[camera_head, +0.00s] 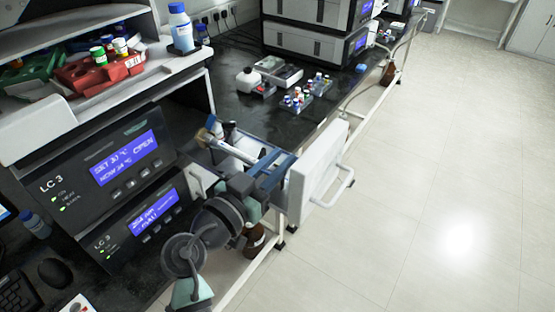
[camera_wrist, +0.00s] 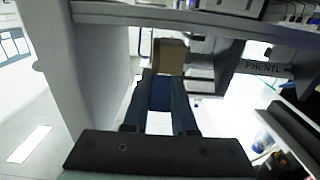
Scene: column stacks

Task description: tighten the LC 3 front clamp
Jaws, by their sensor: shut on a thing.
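The LC 3 unit (camera_head: 125,165) stands at left, its upper blue display ending in "OPEN". Its drawer is pulled out, with the white front panel (camera_head: 318,170) over the floor. A pale column (camera_head: 238,152) lies in the drawer; the wrist view shows its "PHENYL" label (camera_wrist: 265,69). A tan clamp part (camera_head: 204,135) is at the column's inner end. My gripper (camera_head: 280,163) is between the column and the front panel. In the wrist view, my gripper (camera_wrist: 166,76) is shut on the tan front clamp knob (camera_wrist: 171,56). The knob is hidden in the head view.
The front panel's wall (camera_wrist: 100,80) rises close along the left of my fingers in the wrist view. Small bottle racks (camera_head: 297,100) and more instruments (camera_head: 318,45) stand farther along the dark bench. The floor (camera_head: 430,170) at right is clear.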

